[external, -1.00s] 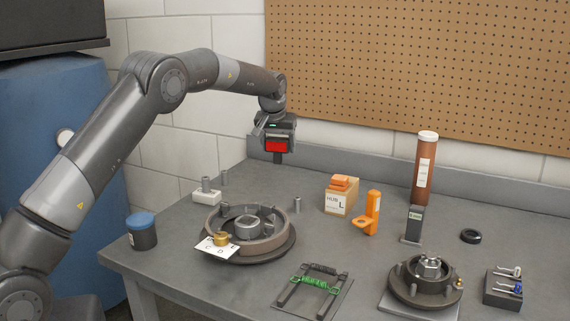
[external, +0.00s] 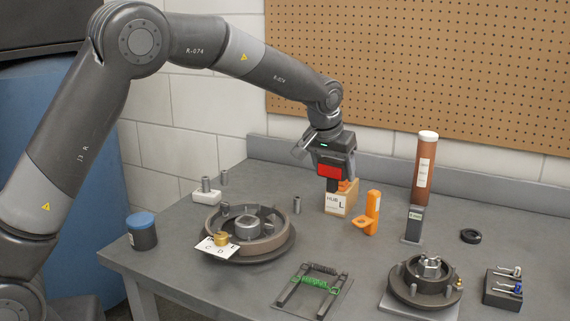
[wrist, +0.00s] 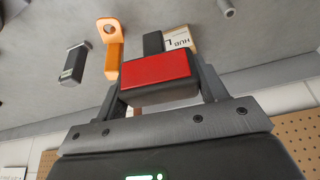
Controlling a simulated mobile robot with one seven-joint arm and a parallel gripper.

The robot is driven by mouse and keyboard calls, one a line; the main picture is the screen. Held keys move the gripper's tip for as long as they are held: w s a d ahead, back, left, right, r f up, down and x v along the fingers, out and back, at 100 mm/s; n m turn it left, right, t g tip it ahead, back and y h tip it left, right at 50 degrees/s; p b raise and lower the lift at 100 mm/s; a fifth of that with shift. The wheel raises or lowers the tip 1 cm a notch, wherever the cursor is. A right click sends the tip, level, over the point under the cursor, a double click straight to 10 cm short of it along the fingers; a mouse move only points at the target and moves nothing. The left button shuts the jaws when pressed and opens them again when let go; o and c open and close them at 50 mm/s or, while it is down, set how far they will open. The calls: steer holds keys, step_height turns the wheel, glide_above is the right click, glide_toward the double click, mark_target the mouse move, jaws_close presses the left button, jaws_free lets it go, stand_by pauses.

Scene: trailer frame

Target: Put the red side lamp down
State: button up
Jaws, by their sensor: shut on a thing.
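The red side lamp (external: 329,171) is a dark block with a red face and a dark stub beneath it. My gripper (external: 334,160) is shut on it and holds it above the bench, in front of the HUB L box in the external view. In the wrist view the lamp (wrist: 158,70) sits between the two fingers of my gripper (wrist: 160,88). The lamp hides part of the HUB L box (external: 337,204), which also shows behind it in the wrist view (wrist: 180,40). The underside of the lamp is hard to see.
An orange bracket (external: 372,213) stands just right of the box. A brown tube (external: 424,170) and a dark block (external: 413,225) stand farther right. A drum assembly (external: 280,239) lies to the left. Bare bench (external: 335,245) shows in front of the box.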

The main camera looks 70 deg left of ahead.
steer(key=s+d+m+h, duration=0.1)
steer(key=s+d+m, duration=0.25)
steer(key=d, duration=1.45)
steer(key=shift+t, duration=0.4)
steer(key=shift+w+a+f, duration=0.4)
steer(key=shift+a+f, duration=1.45)
steer(key=shift+f, duration=0.05)
steer(key=shift+w+a+f, duration=0.4)
steer(key=shift+a+f, duration=1.45)
steer(key=shift+f, duration=0.1)
steer(key=shift+w+a+f, duration=0.4)
steer(key=shift+a+f, duration=1.45)
steer(key=shift+f, duration=0.05)
steer(key=shift+f, duration=0.15)
steer(key=o, duration=1.1)
